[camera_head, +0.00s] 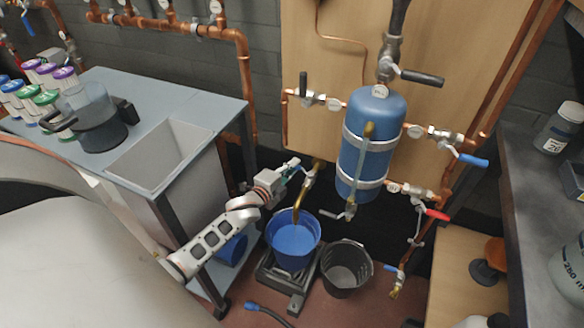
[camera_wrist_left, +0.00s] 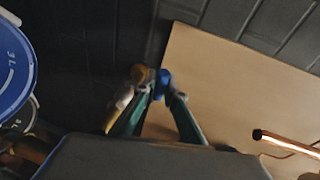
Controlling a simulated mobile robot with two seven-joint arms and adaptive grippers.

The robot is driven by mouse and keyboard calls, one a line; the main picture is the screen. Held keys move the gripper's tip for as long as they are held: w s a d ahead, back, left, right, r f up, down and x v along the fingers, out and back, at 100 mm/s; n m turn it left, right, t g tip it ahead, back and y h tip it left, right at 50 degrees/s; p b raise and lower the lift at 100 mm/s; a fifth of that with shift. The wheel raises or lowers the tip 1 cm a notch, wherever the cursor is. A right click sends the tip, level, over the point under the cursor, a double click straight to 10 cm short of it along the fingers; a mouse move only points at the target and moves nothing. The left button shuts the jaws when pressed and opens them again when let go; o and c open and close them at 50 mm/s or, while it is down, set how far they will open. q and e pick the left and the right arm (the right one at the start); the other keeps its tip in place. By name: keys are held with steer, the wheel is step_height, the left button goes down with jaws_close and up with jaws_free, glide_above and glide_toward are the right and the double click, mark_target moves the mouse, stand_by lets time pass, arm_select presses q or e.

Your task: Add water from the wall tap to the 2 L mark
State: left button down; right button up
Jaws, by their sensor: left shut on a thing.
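The blue bucket (camera_head: 292,246) stands under the wall tap (camera_head: 301,200), whose brass spout curves down over the bucket's mouth. In the left wrist view part of the blue bucket (camera_wrist_left: 14,72) shows at the left edge with a "3L" mark. I cannot make out a 2 L mark or the water level. My left gripper (camera_head: 292,166) is at the top of the tap. In the left wrist view its teal fingers are shut on the blue tap handle (camera_wrist_left: 162,82), mostly hidden between the fingertips. My right gripper is not in view.
The blue bucket rests on a dark stand (camera_head: 266,271). A dark grey bucket (camera_head: 346,270) stands right of it. A blue tank (camera_head: 366,145) with copper pipes and valves is on the wooden board above. A grey sink bench (camera_head: 220,105) is at left, a wooden bench (camera_head: 452,255) at right.

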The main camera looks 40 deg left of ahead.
arm_select(q)
steer(key=shift+w+r+h, duration=0.1)
steer(key=shift+w+h, duration=0.05)
steer(key=shift+h, duration=0.15)
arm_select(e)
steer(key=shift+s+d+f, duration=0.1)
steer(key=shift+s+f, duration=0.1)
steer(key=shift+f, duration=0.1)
arm_select(q)
steer(key=c, duration=2.1)
jaws_free()
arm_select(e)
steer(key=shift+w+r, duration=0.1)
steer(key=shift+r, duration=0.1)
